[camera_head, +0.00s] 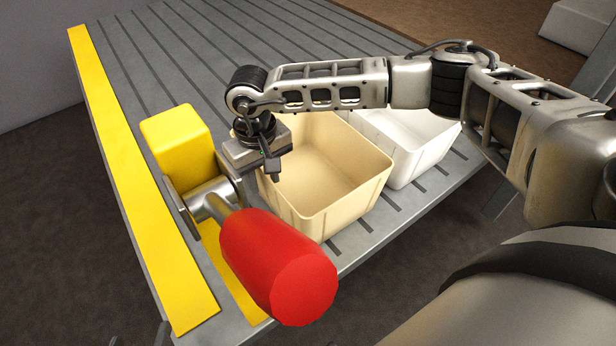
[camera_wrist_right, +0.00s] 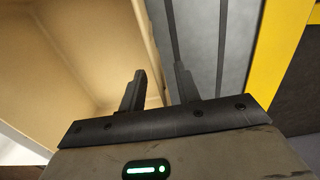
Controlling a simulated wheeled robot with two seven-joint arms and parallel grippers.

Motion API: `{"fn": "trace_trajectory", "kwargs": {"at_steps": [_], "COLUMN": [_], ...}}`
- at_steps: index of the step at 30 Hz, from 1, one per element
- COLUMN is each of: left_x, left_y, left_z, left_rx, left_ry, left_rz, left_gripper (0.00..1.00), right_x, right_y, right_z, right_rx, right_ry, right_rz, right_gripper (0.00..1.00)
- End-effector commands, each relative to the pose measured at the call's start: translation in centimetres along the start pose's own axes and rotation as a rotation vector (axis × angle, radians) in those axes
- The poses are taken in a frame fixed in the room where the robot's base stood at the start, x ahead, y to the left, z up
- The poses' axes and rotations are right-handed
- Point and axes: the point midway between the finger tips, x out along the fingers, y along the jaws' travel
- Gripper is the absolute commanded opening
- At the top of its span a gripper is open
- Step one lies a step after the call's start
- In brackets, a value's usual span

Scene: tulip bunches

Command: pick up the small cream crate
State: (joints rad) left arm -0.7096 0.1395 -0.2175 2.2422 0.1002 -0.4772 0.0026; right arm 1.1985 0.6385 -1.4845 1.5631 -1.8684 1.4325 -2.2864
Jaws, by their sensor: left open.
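The small cream crate (camera_head: 340,180) stands upright and looks empty on the grey slatted table. My right gripper (camera_head: 272,168) reaches over its left wall, pointing down. In the right wrist view the open right gripper (camera_wrist_right: 160,88) has one finger on the inner side of the cream crate (camera_wrist_right: 75,45) and the other outside, over the table. The crate's wall lies between the fingers, with a gap showing. Only dark tips of my left gripper (camera_head: 138,338) show at the bottom left edge, apart and far from the crate.
A white crate (camera_head: 415,145) stands close on the cream crate's right. A yellow block (camera_head: 178,140) with a metal bracket and a red cylinder (camera_head: 278,265) is close on its left front. A yellow strip (camera_head: 140,190) lines the table's left side. The table's back (camera_head: 190,50) is clear.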

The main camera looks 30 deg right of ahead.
Motion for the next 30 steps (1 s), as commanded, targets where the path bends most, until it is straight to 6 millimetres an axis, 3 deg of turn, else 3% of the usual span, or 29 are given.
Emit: {"fn": "trace_trajectory", "kwargs": {"at_steps": [8,9,12,13,30], "left_x": [0.04,0.04,0.04,0.04,0.04], "left_y": [-0.02,-0.02,-0.02,-0.02,-0.04], "left_z": [0.08,0.08,0.08,0.08,0.07], "left_rx": [0.0,0.0,0.0,0.0,0.0], "left_ry": [-0.001,-0.002,-0.001,-0.001,-0.001], "left_rz": [0.0,0.0,0.0,0.0,-0.001], "left_gripper": [0.65,0.65,0.65,0.65,0.65], "right_x": [0.65,0.64,0.62,0.62,0.72], "right_y": [0.02,0.02,0.01,0.01,-0.13], "right_z": [0.0,0.0,0.0,0.0,0.05], "right_rx": [-0.001,-0.001,-0.001,-0.001,-0.002], "right_ry": [0.001,0.001,0.001,0.001,0.0], "right_rz": [0.001,0.001,0.001,0.001,-0.006], "right_gripper": [0.32,0.3,0.02,0.0,0.0]}}
